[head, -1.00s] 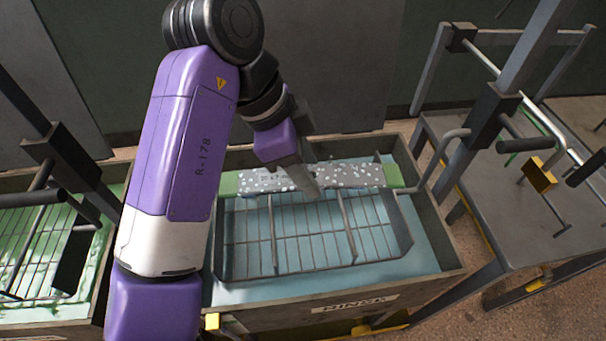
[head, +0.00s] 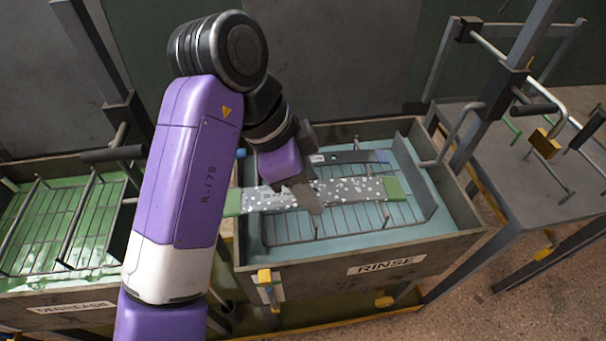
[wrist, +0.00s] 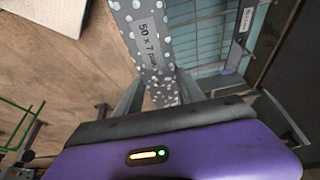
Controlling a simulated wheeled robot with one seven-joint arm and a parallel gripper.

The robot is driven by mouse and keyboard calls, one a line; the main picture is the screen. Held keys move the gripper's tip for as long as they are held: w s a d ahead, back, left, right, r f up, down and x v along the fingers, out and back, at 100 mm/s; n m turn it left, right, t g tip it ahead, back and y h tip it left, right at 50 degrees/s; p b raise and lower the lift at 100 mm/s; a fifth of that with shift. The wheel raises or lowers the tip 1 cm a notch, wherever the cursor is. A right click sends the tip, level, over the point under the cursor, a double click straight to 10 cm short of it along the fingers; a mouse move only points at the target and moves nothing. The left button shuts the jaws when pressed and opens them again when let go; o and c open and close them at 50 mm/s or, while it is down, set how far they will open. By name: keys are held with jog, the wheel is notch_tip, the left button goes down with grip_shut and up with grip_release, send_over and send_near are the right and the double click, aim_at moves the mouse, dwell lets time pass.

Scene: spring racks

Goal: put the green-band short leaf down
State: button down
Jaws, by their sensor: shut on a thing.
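The green-band short leaf (head: 345,192) is a grey strip with white spots and green ends. My gripper (head: 308,198) is shut on it near its middle and left part. The leaf lies roughly level across the rinse tank (head: 385,265), over the wire basket (head: 412,215); I cannot tell whether it touches the basket. In the wrist view the leaf (wrist: 147,40) runs up from between the fingers of my gripper (wrist: 163,92) and shows a "50 x 7 mm" label. The part under the gripper is hidden.
Another leaf, dark with a blue end (head: 375,156), lies at the back of the basket. The degrease tank (head: 75,305) with green liquid stands at left. A grey bench (head: 540,190) with posts and a yellow padlock (head: 543,143) stands at right.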

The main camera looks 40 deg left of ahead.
jog(key=shift+s+d+f, duration=0.15)
jog(key=shift+d, duration=0.15)
jog(key=d+f+n+t+y, duration=0.1)
jog(key=d+f+n+y, duration=0.2)
jog(key=d+f, duration=3.8)
jog(key=f+n, duration=0.1)
jog(key=n, duration=0.4)
jog(key=shift+w+f+n, duration=0.25)
jog(key=shift+w+n, duration=0.05)
jog(key=shift+w, duration=0.05)
jog(key=shift+a, duration=0.1)
